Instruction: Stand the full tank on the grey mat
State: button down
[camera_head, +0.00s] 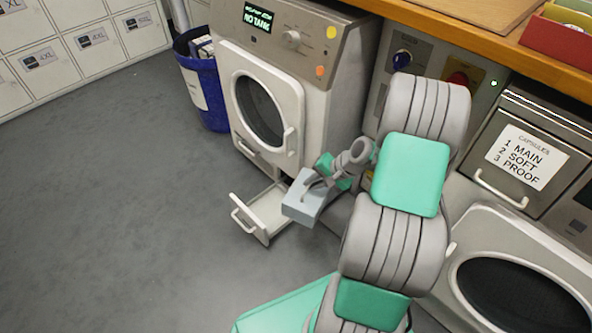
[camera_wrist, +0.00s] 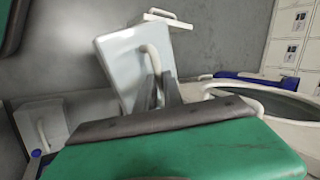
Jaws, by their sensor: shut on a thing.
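My gripper (camera_head: 322,180) is shut on the handle of a pale grey box-shaped tank (camera_head: 304,197). The tank hangs tilted beside the open drawer of the left machine, just right of the drawer's front. In the wrist view the tank (camera_wrist: 118,58) lies beyond my gripper (camera_wrist: 162,92), with the fingers at its curved handle. How full the tank is cannot be told. I cannot make out a grey mat in either view.
The white drawer (camera_head: 268,208) is pulled out low on the left machine (camera_head: 311,75), whose display reads "NO TANK". A blue bin (camera_head: 205,95) stands left of it. A wooden counter (camera_head: 440,27) runs above. The grey floor (camera_head: 120,200) at left is clear.

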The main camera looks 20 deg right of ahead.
jog(key=s+d+f+m+h+b, duration=0.15)
jog(key=s+d+f, duration=0.25)
jog(key=d+f, duration=0.5)
jog(key=w+d+f+m+b, duration=0.1)
jog(key=w+d+f, duration=0.25)
jog(key=d, duration=0.25)
jog(key=w+d+f+m+b, duration=0.1)
jog(key=w+d+f+m, duration=0.1)
jog(key=w+d+f, duration=0.3)
notch_tip(320, 180, down, 8)
jog(key=s+d+b, duration=0.1)
jog(key=s+b, duration=0.1)
jog(key=b, duration=0.1)
jog(key=shift+s+t+h, duration=0.15)
jog(key=shift+t+h, duration=0.25)
jog(key=shift+h, duration=0.05)
jog(key=shift+f+n, duration=0.25)
jog(key=shift+f, duration=0.05)
jog(key=c, duration=1.4)
grip_release()
jog(key=shift+s+a+f, duration=0.1)
